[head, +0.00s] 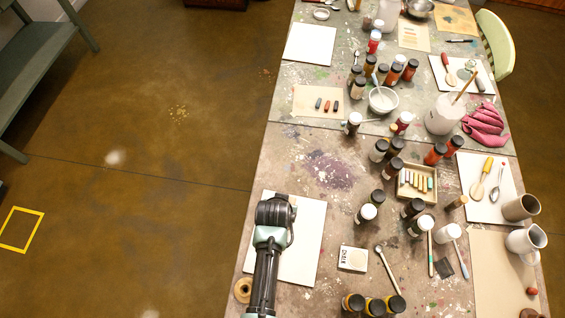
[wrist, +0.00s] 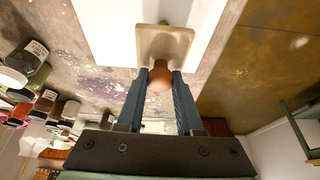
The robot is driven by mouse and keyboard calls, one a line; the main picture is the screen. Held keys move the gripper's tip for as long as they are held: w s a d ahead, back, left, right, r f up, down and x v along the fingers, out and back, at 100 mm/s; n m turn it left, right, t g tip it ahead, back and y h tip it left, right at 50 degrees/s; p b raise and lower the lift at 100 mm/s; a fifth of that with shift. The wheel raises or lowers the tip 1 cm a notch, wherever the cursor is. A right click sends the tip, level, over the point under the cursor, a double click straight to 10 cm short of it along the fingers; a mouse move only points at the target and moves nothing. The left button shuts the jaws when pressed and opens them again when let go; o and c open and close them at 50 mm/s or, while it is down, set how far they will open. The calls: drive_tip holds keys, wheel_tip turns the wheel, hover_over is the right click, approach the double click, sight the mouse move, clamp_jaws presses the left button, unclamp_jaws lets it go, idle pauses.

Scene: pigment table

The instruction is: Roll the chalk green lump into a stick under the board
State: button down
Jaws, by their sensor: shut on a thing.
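My gripper (wrist: 160,82) is shut on the round brown knob (wrist: 160,76) of a small cream board (wrist: 179,42) in the wrist view. The board is over a white sheet (wrist: 110,30); I cannot tell how far it is above the sheet. In the head view my arm reaches over the white sheet (head: 308,235) at the near left of the table and hides the board.
A tray of coloured sticks (head: 402,190) stands right of centre among several dark paint jars. A white square block (head: 352,259) and a spoon (head: 388,270) lie right of the sheet. A wooden ring (head: 243,290) sits near the left edge.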

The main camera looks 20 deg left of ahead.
drive_tip(key=shift+r+p, duration=1.95)
drive_tip(key=shift+r, duration=0.4)
drive_tip(key=shift+d+f, duration=0.1)
drive_tip(key=s+d+r+m+h+b, duration=0.1)
drive_tip(key=s+d+r+m+b, duration=0.1)
drive_tip(key=d+r+b, duration=0.4)
drive_tip(key=d+r, duration=0.3)
drive_tip(key=d, duration=0.3)
drive_tip(key=shift+d+r+m, duration=0.2)
drive_tip(key=shift+m, duration=0.1)
